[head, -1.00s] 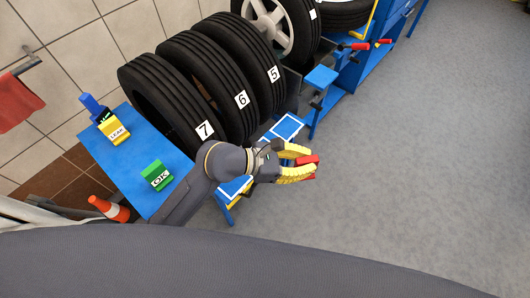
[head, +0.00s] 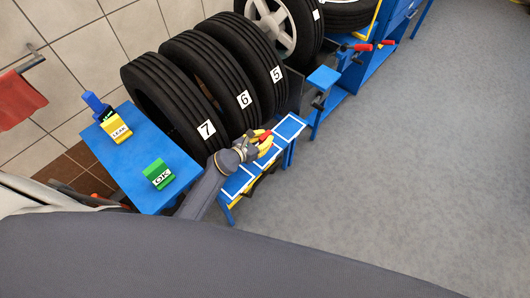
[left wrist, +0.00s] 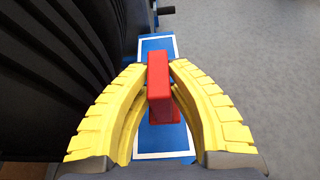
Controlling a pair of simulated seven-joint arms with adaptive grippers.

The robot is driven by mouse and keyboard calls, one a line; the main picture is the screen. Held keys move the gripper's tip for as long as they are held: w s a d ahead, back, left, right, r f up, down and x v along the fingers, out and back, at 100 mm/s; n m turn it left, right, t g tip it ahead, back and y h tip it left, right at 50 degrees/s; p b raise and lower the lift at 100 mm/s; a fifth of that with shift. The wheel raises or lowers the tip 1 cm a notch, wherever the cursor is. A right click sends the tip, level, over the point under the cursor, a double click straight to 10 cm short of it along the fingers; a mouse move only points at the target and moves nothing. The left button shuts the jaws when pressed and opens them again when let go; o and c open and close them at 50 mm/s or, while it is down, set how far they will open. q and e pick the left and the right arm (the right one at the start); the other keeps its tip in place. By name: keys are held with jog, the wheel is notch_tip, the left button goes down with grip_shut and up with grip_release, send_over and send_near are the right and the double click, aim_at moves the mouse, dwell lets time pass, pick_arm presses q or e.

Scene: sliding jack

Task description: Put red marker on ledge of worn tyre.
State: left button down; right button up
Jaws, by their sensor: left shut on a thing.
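My left gripper (head: 266,142) has yellow fingers shut on the red marker (head: 265,134). The left wrist view shows the red marker (left wrist: 159,82) as an upright block between the fingertips (left wrist: 159,78). The gripper is over the middle of the blue ledge (head: 289,127), which has white-outlined squares in front of the tyres. In the left wrist view, a ledge square (left wrist: 162,141) lies below the marker; I cannot tell whether they touch. The tyres stand in a row: tyre 7 (head: 165,105), tyre 6 (head: 208,80) and tyre 5 (head: 250,58). Tread wear is too small to judge.
A blue table (head: 128,165) at the left carries a green OK block (head: 158,174), a yellow LEAK block (head: 116,128) and a blue block (head: 93,102). A blue stand (head: 323,78) is beyond the ledge. The grey floor (head: 420,160) to the right is clear.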

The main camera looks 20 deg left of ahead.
pick_arm(q)
jog(key=shift+w+a+f, duration=0.15)
jog(key=shift+a+f, duration=0.05)
jog(key=shift+a, duration=0.1)
jog(key=shift+a+f, duration=0.15)
jog(key=shift+f, duration=2.3)
jog(key=shift+f, duration=0.2)
jog(key=c, duration=1.4)
grip_release()
jog(key=shift+o, duration=0.2)
jog(key=shift+r, duration=0.25)
